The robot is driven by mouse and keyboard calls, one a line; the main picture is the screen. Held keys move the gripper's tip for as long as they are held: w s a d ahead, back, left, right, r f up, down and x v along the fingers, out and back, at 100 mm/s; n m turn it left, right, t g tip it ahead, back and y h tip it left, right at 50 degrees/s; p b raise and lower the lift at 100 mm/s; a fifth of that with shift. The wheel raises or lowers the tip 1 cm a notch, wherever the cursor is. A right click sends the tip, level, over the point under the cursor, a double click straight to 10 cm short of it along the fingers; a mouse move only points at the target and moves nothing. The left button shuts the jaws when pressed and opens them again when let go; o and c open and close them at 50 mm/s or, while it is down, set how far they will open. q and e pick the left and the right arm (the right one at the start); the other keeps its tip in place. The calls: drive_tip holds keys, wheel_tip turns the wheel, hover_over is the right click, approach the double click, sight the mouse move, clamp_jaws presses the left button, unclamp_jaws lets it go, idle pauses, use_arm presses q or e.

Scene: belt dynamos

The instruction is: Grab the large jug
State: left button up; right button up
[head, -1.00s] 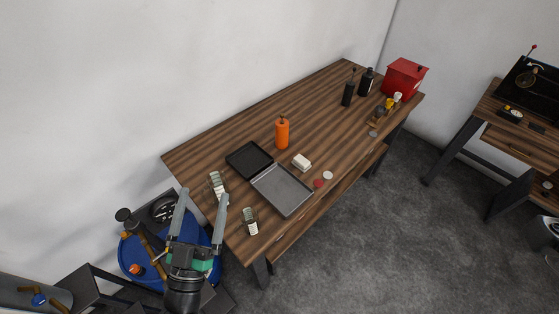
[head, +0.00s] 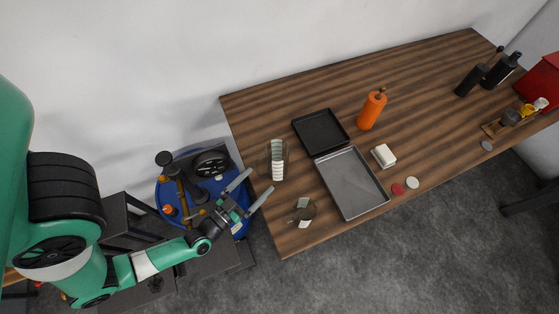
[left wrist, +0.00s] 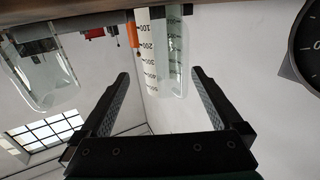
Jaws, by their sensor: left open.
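The large jug (head: 277,160) is clear glass with a white scale. It stands upright on the wooden table's left end. In the left wrist view the large jug (left wrist: 172,60) appears upside down, ahead between the fingers and apart from them. A smaller clear jug (head: 303,212) stands nearer the table's front edge. It shows partly at the left of the left wrist view (left wrist: 38,70). My left gripper (head: 260,182) is open and empty, just off the table's left edge, pointing towards the large jug. My right gripper is not in view.
A black tray (head: 298,122) and a grey tray (head: 381,200) lie right of the jugs. An orange bottle (head: 371,112) stands behind, a white block (head: 383,156) to the right. A blue barrel (head: 168,192) stands below my left gripper. The table (head: 430,80) has free room at its back.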

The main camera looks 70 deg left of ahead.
sight(270, 169)
use_arm(q)
drive_tip(key=x, duration=0.4)
drive_tip(key=shift+w+a+b, duration=0.2)
drive_tip(key=shift+a+b, duration=0.05)
drive_tip(key=shift+b, duration=0.1)
drive_tip(key=x, duration=0.5)
drive_tip(key=shift+w+a+b, duration=0.2)
drive_tip(key=shift+w+b, duration=0.05)
drive_tip(key=shift+b, duration=0.1)
drive_tip(key=c, duration=1.4)
